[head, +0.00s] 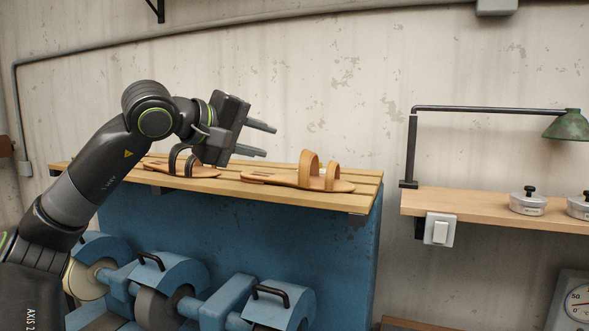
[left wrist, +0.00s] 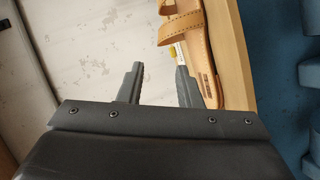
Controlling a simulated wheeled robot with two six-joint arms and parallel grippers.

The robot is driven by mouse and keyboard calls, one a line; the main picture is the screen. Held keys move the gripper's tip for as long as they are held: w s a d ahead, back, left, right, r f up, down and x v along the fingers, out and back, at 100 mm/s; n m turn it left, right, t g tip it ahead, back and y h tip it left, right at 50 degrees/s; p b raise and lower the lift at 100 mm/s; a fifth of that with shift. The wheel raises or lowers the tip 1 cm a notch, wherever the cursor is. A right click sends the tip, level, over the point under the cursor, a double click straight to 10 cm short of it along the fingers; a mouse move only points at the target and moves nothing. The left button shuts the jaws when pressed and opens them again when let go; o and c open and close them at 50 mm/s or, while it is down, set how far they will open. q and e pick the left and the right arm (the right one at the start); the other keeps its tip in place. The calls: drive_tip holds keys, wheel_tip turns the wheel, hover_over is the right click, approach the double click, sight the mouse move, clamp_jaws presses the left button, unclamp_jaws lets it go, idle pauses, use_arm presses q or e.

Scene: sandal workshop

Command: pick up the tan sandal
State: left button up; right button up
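The tan sandal (head: 318,183) lies sole down on a slatted wooden shelf (head: 363,190), its two tan straps standing up. In the left wrist view the tan sandal (left wrist: 208,55) shows at the upper right, partly cut off by the top edge. My left gripper (head: 270,140) is open and empty. In the head view it appears above and left of the tan sandal, fingers pointing right. In the left wrist view its fingertips (left wrist: 160,67) have the sandal just right of them, with no clear grasp. My right gripper is not in view.
A second sandal with dark straps (head: 187,168) lies on the same shelf, partly behind my left gripper. Blue grinding machines (head: 265,300) stand below.

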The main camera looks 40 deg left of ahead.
use_arm(q)
drive_tip(key=p, duration=0.3)
approach(304, 150)
drive_tip(key=x, duration=0.4)
drive_tip(key=shift+d, duration=0.1)
drive_tip(key=shift+w+f, duration=0.25)
drive_tip(key=shift+w, duration=0.1)
drive_tip(key=shift+w+d+p, duration=0.15)
drive_tip(key=shift+w+p, duration=0.2)
drive_tip(key=shift+p, duration=0.4)
drive_tip(key=p+x, duration=0.2)
drive_tip(key=x, duration=0.2)
drive_tip(key=shift+p, duration=0.35)
drive_tip(key=shift+w+f, duration=0.15)
drive_tip(key=shift+w, duration=0.1)
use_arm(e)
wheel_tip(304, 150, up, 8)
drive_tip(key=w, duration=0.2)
use_arm(q)
drive_tip(key=shift+s, duration=0.1)
drive_tip(key=shift+c, duration=0.6)
clamp_jaws()
